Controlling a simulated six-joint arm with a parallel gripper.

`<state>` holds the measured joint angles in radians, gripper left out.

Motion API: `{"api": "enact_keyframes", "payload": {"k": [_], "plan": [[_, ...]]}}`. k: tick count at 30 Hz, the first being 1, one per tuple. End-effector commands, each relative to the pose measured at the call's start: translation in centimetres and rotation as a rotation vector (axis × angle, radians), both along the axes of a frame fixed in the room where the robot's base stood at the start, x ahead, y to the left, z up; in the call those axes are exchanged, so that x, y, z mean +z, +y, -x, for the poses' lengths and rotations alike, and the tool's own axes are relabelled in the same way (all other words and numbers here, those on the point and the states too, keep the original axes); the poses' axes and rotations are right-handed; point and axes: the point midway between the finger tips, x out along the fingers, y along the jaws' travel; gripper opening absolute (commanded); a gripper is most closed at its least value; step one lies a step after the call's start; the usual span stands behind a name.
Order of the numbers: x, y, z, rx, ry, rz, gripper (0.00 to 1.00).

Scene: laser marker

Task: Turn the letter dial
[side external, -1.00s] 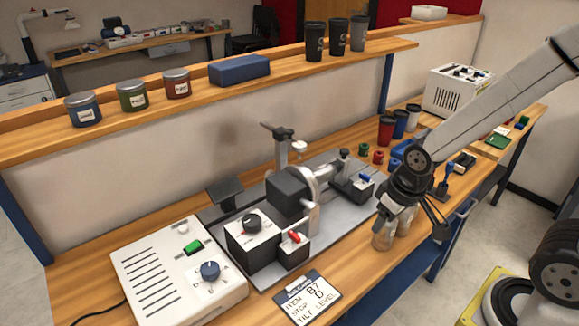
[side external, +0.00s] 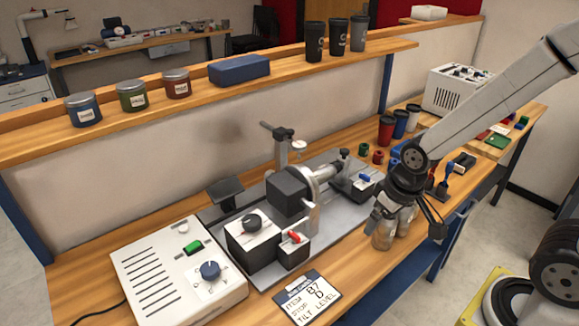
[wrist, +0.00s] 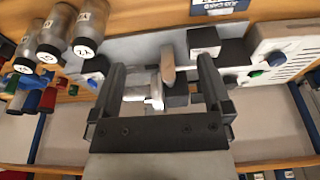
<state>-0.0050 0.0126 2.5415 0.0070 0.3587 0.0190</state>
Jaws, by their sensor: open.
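A white control box (side external: 150,274) at the front left carries a dark blue dial (side external: 210,270) with small marks around it. A black knob (side external: 252,222) sits on the white-topped block of the marking machine. The lettering at both is too small to read. My gripper (side external: 408,203) is open and empty at the right, near the glass jars, well away from both dials. In the wrist view my gripper (wrist: 162,75) has its fingers spread, with the machine beyond them. The box's blue dial (wrist: 257,74) shows small there.
Glass jars (side external: 383,232) stand by my gripper at the bench's front edge. The machine's grey baseplate (side external: 345,212), with its cylinder and post, fills the bench middle. Red, blue and white cups (side external: 387,130) stand behind. A shelf (side external: 130,132) with cans runs along the back.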

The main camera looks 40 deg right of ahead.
Motion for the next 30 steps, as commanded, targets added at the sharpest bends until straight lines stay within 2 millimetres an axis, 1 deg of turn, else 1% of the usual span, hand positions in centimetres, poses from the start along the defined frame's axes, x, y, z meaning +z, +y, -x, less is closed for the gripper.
{"api": "enact_keyframes", "payload": {"k": [5, 8, 14, 15, 17, 21, 26, 30], "plan": [[0.1, 0.9, -2.2, -0.081, 0.018, -0.035, 0.99], [0.2, 1.9, -4.2, -0.159, 0.036, -0.069, 0.99], [-0.1, 4.9, -8.9, -0.354, 0.088, -0.149, 0.99], [-0.1, 5.6, -9.8, -0.394, 0.100, -0.166, 0.99], [-0.3, 6.6, -11.2, -0.454, 0.119, -0.189, 0.99], [-0.8, 9.3, -14.0, -0.590, 0.168, -0.243, 0.99], [-1.7, 12.8, -16.9, -0.741, 0.234, -0.296, 0.99], [-2.6, 15.9, -18.9, -0.872, 0.300, -0.336, 0.99]]}}
